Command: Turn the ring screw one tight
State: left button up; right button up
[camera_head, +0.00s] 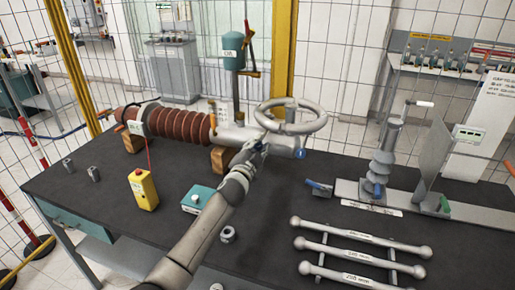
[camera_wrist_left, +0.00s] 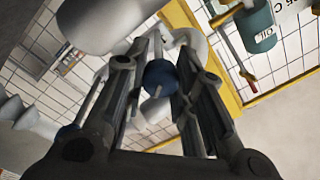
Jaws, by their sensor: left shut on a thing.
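The bushing (camera_head: 180,125) lies on wooden blocks on the dark table, with a big grey ring (camera_head: 290,118) at its right end. My left gripper (camera_head: 262,146) is at the near side of the grey metal body below this ring. In the left wrist view, my left gripper (camera_wrist_left: 158,80) has its fingers around a round blue screw head (camera_wrist_left: 160,75) and is shut on it. I cannot tell how far the screw is turned in. A second blue screw (camera_head: 300,153) shows on the grey body, right of my gripper. My right gripper is not in view.
A green oil can (camera_head: 232,50) stands behind the bushing. A yellow box (camera_head: 143,189), a teal box (camera_head: 197,200) and a loose nut (camera_head: 228,234) lie near my left arm. Grey rods (camera_head: 360,239) and a stand (camera_head: 375,178) are at the right.

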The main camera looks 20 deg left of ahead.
pick_arm(q)
jog(key=m, duration=0.5)
jog(key=shift+m, duration=0.4)
jog(key=m, duration=0.5)
jog(key=shift+m+h, duration=0.3)
jog(key=m+p, duration=0.1)
jog(key=m, duration=0.4)
jog(key=shift+f+m+p, duration=0.1)
jog(key=shift+m+p, duration=0.2)
jog(key=shift+p, duration=0.1)
jog(key=m+p, duration=0.1)
jog(key=m, duration=0.2)
jog(key=shift+f+m+p, duration=0.15)
jog(key=shift+m+p, duration=0.25)
jog(key=shift+m, duration=0.9)
jog(key=o, duration=1)
jog(key=shift+o, duration=0.3)
